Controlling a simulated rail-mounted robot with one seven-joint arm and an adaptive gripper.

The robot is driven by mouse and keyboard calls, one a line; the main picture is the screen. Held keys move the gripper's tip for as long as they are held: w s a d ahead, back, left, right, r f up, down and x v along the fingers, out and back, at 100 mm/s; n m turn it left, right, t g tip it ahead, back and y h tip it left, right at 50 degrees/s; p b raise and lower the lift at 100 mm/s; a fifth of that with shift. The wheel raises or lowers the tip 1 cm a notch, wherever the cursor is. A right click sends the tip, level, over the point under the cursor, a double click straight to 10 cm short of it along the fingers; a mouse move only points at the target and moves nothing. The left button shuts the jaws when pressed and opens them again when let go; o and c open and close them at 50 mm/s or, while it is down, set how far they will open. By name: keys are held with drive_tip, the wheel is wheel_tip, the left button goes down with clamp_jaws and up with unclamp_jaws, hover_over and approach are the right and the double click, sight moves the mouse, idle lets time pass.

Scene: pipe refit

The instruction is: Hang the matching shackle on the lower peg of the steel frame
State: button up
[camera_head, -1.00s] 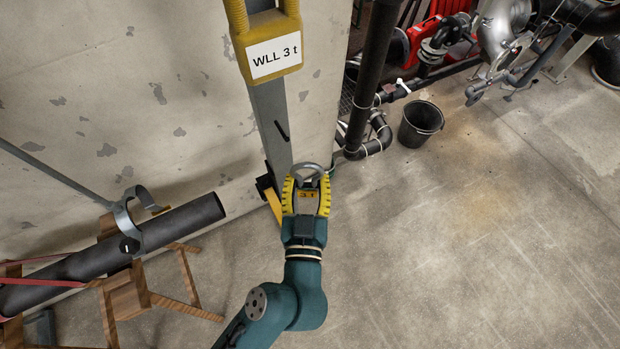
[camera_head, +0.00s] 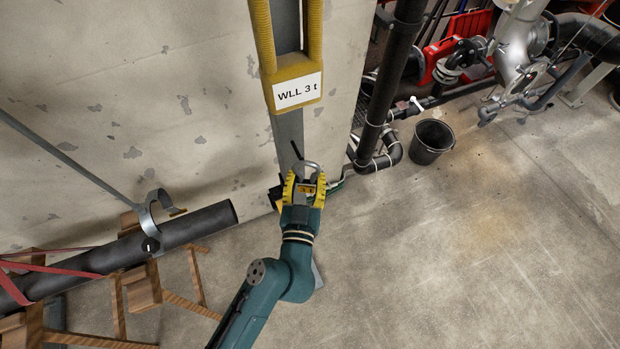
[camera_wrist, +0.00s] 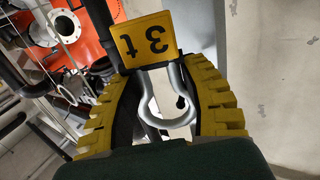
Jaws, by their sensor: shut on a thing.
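My gripper (camera_head: 305,190) has yellow ribbed fingers and is shut on a grey steel shackle (camera_head: 309,166). The shackle's bow points up and away from the fingers. In the wrist view the shackle (camera_wrist: 147,118) sits between both fingers, with a yellow "3 t" tag (camera_wrist: 146,41) beside it. The steel frame's grey upright (camera_head: 288,130) stands against the wall. A dark thin peg (camera_head: 296,150) sticks out low on it, just above and left of the bow in the picture. I cannot tell whether bow and peg touch. A yellow sling labelled "WLL 3 t" (camera_head: 296,92) hangs higher on the upright.
A black pipe (camera_head: 190,228) lies on wooden trestles (camera_head: 140,290) at left, with a grey clamp (camera_head: 150,218) around it. Dark vertical piping (camera_head: 385,85) stands right of the frame. A black bucket (camera_head: 431,142) is on the floor. The floor at lower right is clear.

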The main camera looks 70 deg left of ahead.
drive_tip(key=shift+s+a+f+p, duration=0.1)
drive_tip(key=shift+a+f+p, duration=0.15)
drive_tip(key=shift+a, duration=0.6)
drive_tip(key=shift+a+f+p, duration=0.25)
drive_tip(key=shift+a+p, duration=0.05)
drive_tip(key=shift+a, duration=0.55)
drive_tip(key=shift+s+a+f+p, duration=0.1)
drive_tip(key=shift+a+f+p, duration=0.15)
drive_tip(key=shift+a, duration=0.6)
drive_tip(key=shift+f, duration=0.1)
drive_tip(key=shift+f, duration=0.3)
drive_tip(key=o, duration=1.3)
drive_tip(key=shift+s+f, duration=0.1)
drive_tip(key=shift+d, duration=0.15)
approach(301, 152)
drive_tip(key=v, duration=0.6)
drive_tip(key=shift+a+r, duration=0.2)
drive_tip(key=shift+r, duration=0.1)
